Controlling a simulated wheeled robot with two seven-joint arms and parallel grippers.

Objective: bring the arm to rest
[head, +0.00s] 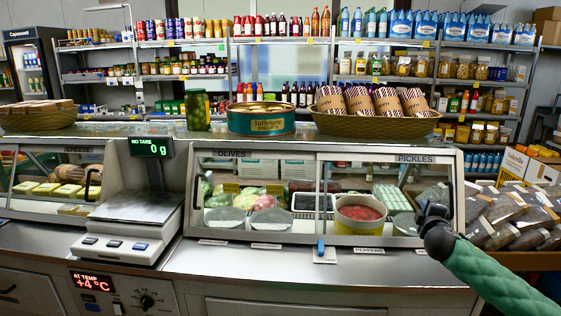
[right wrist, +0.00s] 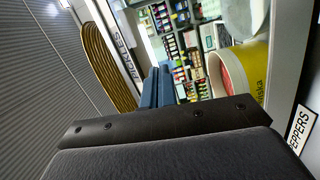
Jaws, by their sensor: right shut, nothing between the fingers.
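My right gripper (head: 432,212) is at the right end of the glass counter case, in front of the pickles section, on my green-sleeved arm coming in from the lower right. In the right wrist view its blue fingers (right wrist: 157,88) are together with nothing between them. It appears close to the case front; whether it touches the glass I cannot tell. My left gripper is not in view.
The glass case (head: 340,238) holds tubs, including a yellow tub with red contents (head: 360,213). A scale (head: 128,235) stands left. Dark packets (head: 515,215) lie right. The steel ledge (head: 250,258) is mostly clear.

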